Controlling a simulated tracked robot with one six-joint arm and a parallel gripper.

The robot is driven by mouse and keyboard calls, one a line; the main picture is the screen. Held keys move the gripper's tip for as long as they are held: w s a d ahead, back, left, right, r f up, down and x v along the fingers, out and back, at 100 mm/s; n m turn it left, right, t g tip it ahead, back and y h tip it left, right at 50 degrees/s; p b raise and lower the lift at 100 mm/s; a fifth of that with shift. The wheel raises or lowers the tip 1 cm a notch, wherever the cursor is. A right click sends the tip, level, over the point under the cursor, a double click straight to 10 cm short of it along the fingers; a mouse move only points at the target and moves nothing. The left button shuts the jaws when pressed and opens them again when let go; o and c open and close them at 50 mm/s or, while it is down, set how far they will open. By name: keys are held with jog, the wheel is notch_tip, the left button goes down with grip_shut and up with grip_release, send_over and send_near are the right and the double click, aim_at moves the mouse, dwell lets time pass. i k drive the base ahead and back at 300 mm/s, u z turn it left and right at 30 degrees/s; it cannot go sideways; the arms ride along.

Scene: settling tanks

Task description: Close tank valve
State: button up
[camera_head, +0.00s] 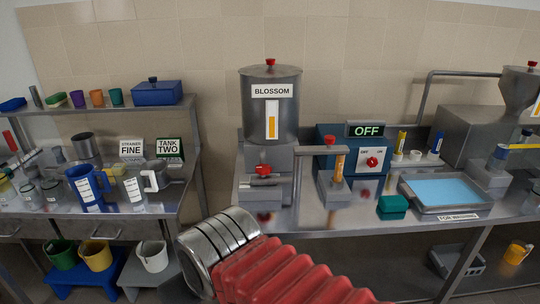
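A steel tank (270,112) labelled BLOSSOM, with a red knob on its lid and an orange-and-white level strip, stands on the bench at the middle. Below it is a valve with a red knob (263,169) and a grey part beneath it; I cannot tell whether it is open or shut. A pipe leads right from the tank to a small stand with a red top and an amber tube (338,168). My arm, with red bellows and metal rings, crosses the bottom centre in front of the bench. My gripper does not show.
A blue control box (352,160) with an OFF sign, a water tray (446,193) and a green sponge-like block (393,205) stand to the right. Another tank (520,88) is cut off at the right edge. Jugs and cups crowd the left bench (130,212).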

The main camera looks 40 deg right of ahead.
aim_at(262, 169)
jog(key=z, duration=0.45)
jog(key=i, duration=1.1)
jog(key=z, duration=0.45)
